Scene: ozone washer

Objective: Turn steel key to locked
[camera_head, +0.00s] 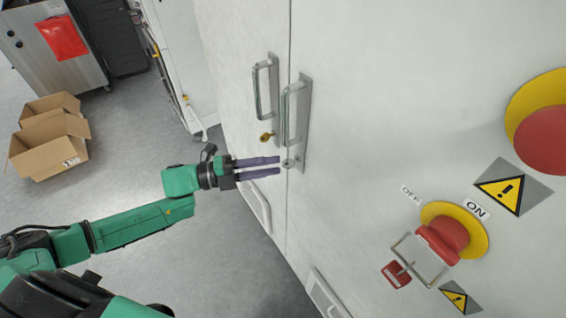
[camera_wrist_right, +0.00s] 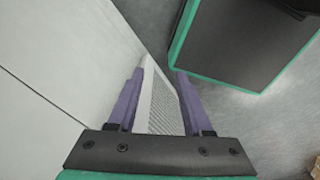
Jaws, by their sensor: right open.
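The steel key (camera_head: 289,162) sits in a lock at the lower end of the right door handle's plate on the white cabinet. It is small, and its exact turn angle is hard to tell. A brass key (camera_head: 266,137) sits in the lock under the left handle. My left gripper (camera_head: 279,166) points right, its two purple fingers apart with a gap between them, tips just left of the steel key. I cannot tell whether they touch it. My right gripper (camera_wrist_right: 159,72) shows only in the right wrist view, open and empty, away from the keys.
Two upright handles, left (camera_head: 257,92) and right (camera_head: 285,115), stand out above the locks. A red rotary switch (camera_head: 440,240) and a red button (camera_head: 545,140) project at right. A cardboard box (camera_head: 40,150) lies on the floor. A vent grille (camera_wrist_right: 163,110) is beyond my right fingers.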

